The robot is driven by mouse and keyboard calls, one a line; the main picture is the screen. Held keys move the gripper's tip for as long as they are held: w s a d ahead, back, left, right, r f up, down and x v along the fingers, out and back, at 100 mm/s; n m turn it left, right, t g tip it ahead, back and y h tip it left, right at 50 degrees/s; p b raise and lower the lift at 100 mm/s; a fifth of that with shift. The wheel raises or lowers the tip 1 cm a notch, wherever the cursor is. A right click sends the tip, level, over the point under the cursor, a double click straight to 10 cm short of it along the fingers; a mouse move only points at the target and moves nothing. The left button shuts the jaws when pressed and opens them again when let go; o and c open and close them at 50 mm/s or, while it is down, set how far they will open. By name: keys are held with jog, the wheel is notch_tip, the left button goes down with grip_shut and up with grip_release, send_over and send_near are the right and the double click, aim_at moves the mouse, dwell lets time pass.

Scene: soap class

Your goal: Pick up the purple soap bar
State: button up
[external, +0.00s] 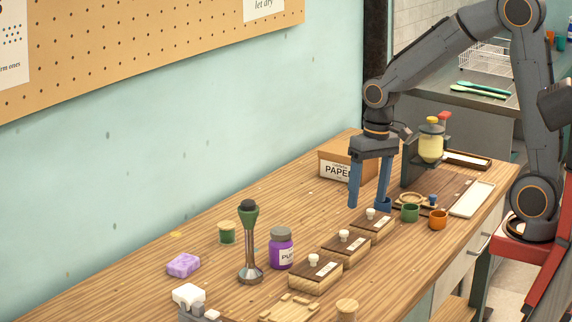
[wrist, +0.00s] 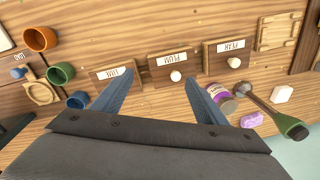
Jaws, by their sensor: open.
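The purple soap bar (external: 183,265) lies on the wooden table at the left in the external view, near the wall side. In the wrist view the purple soap (wrist: 252,120) shows at the right, beyond the purple jar. My gripper (external: 368,205) is open and empty, pointing down above the far part of the table, well to the right of the soap. Its two blue fingers (wrist: 162,100) are spread apart in the wrist view, with bare table and wooden boxes beyond them.
A cardboard box (external: 338,160) sits behind the gripper.

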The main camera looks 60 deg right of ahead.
jog(key=w+a+m+y+b, duration=0.15)
jog(key=w+a+m, duration=0.35)
jog(key=w, duration=0.5)
jog(key=w+a+m+y+b, duration=0.1)
jog(key=w+a+m+b, duration=0.15)
jog(key=w+a, duration=0.6)
jog(key=m+y+b, duration=0.3)
jog(key=m+b, duration=0.1)
jog(key=m, duration=0.2)
send_near(183, 261)
notch_tip(183, 261, up, 5)
jog(key=d, duration=0.2)
jog(key=shift+m+g, duration=0.25)
jog(key=shift+g, duration=0.05)
jog(key=f, duration=0.2)
jog(key=a+f, duration=0.1)
jog(key=f, duration=0.3)
jog(key=shift+a, duration=0.4)
jog(key=shift+x, duration=1.25)
jog(key=shift+w+a+p+x, duration=0.1)
jog(key=shift+a+p+x, duration=0.05)
jog(key=shift+x, duration=1.1)
jog(key=shift+w+a+p+x, duration=0.1)
jog(key=shift+w+p+x, duration=0.05)
jog(key=shift+x, duration=1.1)
